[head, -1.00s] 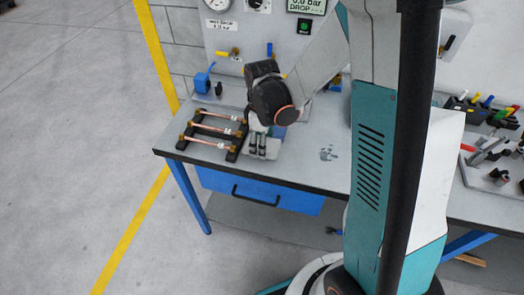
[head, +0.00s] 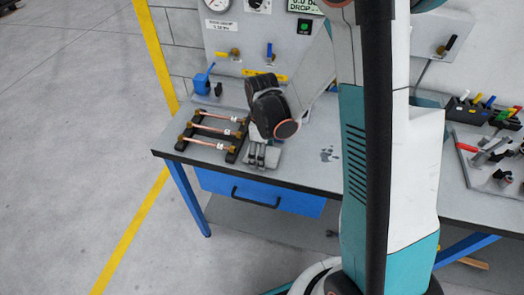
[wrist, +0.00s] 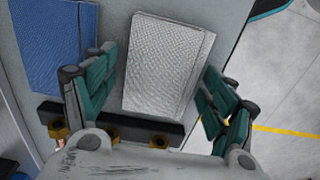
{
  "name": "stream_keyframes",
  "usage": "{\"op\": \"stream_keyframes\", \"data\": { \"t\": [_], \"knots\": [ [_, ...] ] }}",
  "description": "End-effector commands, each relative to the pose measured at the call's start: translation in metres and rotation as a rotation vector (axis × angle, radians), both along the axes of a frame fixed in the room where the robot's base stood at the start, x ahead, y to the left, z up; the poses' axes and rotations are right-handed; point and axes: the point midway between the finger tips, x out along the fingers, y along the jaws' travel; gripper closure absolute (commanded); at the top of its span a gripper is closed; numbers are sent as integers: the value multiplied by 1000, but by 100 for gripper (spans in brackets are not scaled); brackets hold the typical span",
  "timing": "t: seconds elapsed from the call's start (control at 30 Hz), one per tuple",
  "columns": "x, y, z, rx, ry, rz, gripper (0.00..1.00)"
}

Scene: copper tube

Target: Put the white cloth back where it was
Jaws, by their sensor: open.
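The white cloth (wrist: 168,62) lies flat on the bench top as a folded, textured rectangle. In the head view its pale edge (head: 274,160) shows around my fingers. My gripper (wrist: 158,75) is open above the cloth, with one green-padded finger on each side of it. In the head view my gripper (head: 260,156) points down beside the tube rack. I cannot tell whether the fingertips touch the cloth or the bench. Nothing shows held between the fingers.
The black rack (head: 188,150) with copper tubes stands just left of my gripper. A blue textured piece (wrist: 52,45) lies on the other side of the cloth from the floor. The bench's front edge is close. A tray of tools (head: 497,165) is far right.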

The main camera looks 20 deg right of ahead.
Motion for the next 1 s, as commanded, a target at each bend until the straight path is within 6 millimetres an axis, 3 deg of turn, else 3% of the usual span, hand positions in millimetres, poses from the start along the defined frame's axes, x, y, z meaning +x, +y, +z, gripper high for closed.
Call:
{"op": "stream_keyframes", "data": {
  "t": [0.27,0.7,1.0],
  "knots": [
    [0,0,7,0,0,0,22],
    [0,0,93,0,0,0,22],
    [0,0,123,0,-2,-3,22]
  ]
}}
